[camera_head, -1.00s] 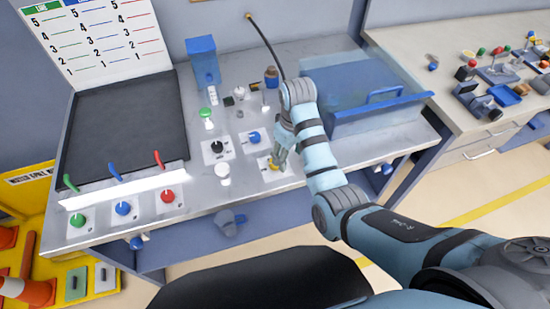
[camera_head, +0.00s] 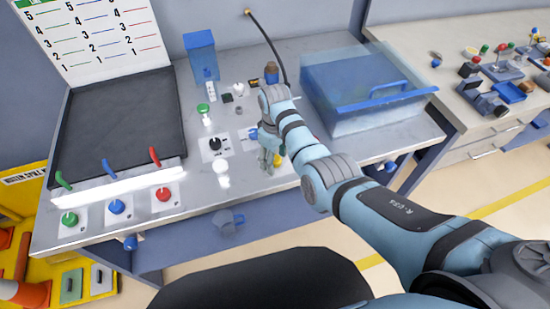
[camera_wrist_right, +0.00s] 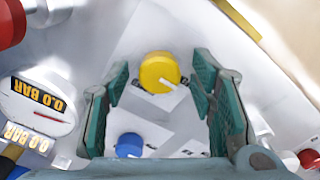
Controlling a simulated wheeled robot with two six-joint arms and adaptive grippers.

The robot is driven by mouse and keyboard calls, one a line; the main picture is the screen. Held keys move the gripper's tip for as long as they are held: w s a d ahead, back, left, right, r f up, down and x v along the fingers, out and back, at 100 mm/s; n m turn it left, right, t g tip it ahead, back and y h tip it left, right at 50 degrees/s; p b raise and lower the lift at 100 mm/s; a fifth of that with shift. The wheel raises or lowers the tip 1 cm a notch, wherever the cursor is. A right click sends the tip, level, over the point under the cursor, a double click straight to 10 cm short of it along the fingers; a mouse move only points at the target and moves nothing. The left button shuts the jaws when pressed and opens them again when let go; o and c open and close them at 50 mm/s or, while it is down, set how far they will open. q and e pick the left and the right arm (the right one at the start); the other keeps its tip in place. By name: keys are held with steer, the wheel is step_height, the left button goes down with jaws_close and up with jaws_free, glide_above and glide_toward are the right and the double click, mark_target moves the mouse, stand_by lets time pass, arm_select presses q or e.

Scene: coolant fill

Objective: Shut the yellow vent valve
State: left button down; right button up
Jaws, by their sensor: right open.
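The yellow vent valve (camera_wrist_right: 160,72) is a round yellow knob with a white pointer line on a white plate. In the right wrist view it lies beyond and between my spread fingertips, touching neither. In the head view only a bit of yellow (camera_head: 277,160) shows beside my right gripper (camera_head: 268,160), which hides most of the valve. In the right wrist view my right gripper (camera_wrist_right: 165,90) is open and empty, its green pads on either side. My left gripper is not in view.
A blue knob (camera_wrist_right: 129,145) sits close to the yellow one. A blue-lidded clear bin (camera_head: 375,110) stands to the right.

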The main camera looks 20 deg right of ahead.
steer(key=shift+r, duration=0.1)
steer(key=c, duration=1.1)
steer(key=shift+c, duration=0.2)
